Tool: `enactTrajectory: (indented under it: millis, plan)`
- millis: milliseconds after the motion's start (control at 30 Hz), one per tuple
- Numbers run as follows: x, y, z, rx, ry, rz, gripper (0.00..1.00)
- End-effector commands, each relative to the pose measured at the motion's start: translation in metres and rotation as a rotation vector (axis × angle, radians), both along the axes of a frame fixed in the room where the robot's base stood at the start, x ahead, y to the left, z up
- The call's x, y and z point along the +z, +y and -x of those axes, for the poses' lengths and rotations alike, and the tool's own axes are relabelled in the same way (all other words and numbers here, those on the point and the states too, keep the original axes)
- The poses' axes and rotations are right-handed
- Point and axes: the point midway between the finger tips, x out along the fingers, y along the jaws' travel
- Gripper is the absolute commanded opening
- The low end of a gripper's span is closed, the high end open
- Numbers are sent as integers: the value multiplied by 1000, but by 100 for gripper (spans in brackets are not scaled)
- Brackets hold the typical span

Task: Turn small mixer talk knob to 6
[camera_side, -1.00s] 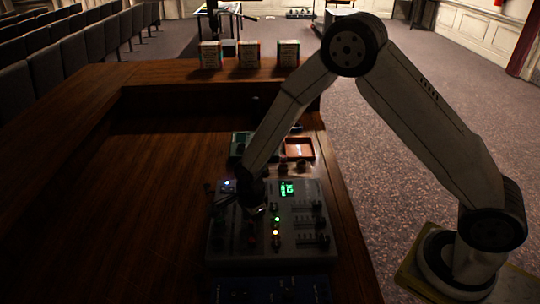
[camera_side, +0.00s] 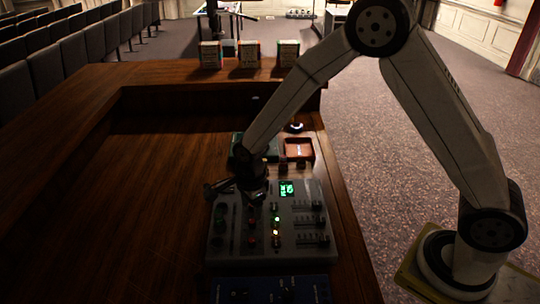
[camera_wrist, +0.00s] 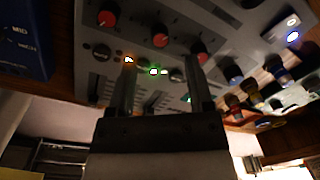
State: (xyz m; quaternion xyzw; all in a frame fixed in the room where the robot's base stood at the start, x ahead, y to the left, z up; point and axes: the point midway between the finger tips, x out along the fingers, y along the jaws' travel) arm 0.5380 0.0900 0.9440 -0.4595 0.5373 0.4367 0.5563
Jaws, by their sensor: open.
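The small grey mixer (camera_side: 300,237) lies on the wooden desk, with a green lit display (camera_side: 287,189), lit lamps, knobs and sliders. My gripper (camera_side: 252,194) is over its back left part. In the wrist view, my gripper (camera_wrist: 160,75) has two fingers spread apart, with nothing seen between them but the panel behind. Red knobs (camera_wrist: 160,40) and dark knobs (camera_wrist: 102,51) show on the mixer panel (camera_wrist: 125,25) beyond the fingertips. I cannot read the labels, so I cannot tell which is the talk knob or its setting.
A blue device (camera_side: 285,290) lies in front of the mixer, and it also shows in the wrist view (camera_wrist: 25,50). A red-orange tray (camera_side: 299,148) and a green box (camera_side: 240,148) sit behind the mixer. The desk left of the mixer (camera_side: 140,200) is clear.

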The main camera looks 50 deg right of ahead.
Motion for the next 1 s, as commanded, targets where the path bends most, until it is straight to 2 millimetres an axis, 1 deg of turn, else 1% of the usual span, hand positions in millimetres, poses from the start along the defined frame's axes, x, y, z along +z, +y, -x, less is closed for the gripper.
enactTrajectory:
  millis: [100, 267, 767, 867, 1000]
  plan:
    - [13, 0, 0, 0, -2, -1, 66]
    - [23, 0, 1, 0, 0, 0, 66]
    - [26, 0, 2, 9, 0, 0, 66]
    - [28, -2, 3, 37, -4, 0, 66]
    - [34, -8, 9, 124, -12, 2, 66]
